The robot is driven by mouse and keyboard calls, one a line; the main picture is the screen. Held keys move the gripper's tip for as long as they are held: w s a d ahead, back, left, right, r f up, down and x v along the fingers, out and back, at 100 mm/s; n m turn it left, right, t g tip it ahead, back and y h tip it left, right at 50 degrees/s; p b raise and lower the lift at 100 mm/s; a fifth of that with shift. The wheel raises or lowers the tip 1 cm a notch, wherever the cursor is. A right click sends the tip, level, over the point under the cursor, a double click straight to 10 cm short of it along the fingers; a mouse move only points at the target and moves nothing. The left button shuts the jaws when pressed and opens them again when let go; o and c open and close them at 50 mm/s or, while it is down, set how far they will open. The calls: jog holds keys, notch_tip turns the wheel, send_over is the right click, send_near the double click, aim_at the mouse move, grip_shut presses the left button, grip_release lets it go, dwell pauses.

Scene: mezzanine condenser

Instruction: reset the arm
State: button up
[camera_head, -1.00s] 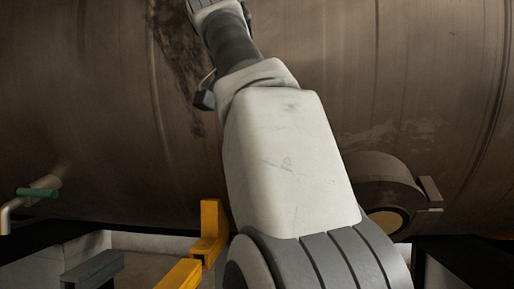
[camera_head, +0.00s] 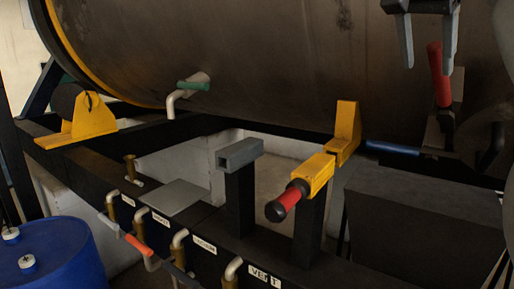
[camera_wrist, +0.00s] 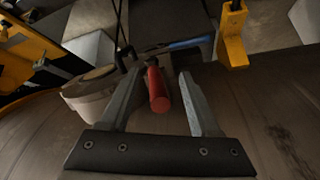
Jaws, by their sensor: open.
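My gripper (camera_head: 428,68) hangs at the upper right of the head view, fingers pointing down, open with a clear gap. It also shows in the wrist view (camera_wrist: 158,76), with two grey fingers apart. A red upright handle (camera_head: 437,75) shows between and behind the fingers in the head view. In the wrist view the red handle (camera_wrist: 157,90) appears in the gap between the fingers. I see no finger closed on it; how far it lies beyond the fingertips I cannot tell. The rest of my arm is mostly out of the head view.
A large brown tank (camera_head: 270,60) fills the back. A yellow bracket with a red-black grip (camera_head: 288,200) stands on the dark frame, beside a grey square tube (camera_head: 239,153). Labelled valve pipes line the front rail. A blue drum (camera_head: 55,255) stands at lower left.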

jog(key=s+a+f+n+y+b, duration=0.1)
jog(key=s+a+f+n, duration=0.3)
jog(key=f, duration=0.9)
jog(key=s+a+f+n+y+b, duration=0.2)
jog(key=s+f, duration=0.4)
jog(key=f, duration=0.8)
jog(key=s+a+f+n+y+b, duration=0.1)
jog(key=s+a+f+n, duration=0.4)
jog(key=f, duration=0.8)
jog(key=shift+s+a+f+n+t+y+b, duration=0.15)
jog(key=shift+a+n+t+y+b, duration=0.2)
jog(key=shift+a+y, duration=0.55)
jog(key=shift+s+a, duration=0.1)
jog(key=shift+a, duration=0.05)
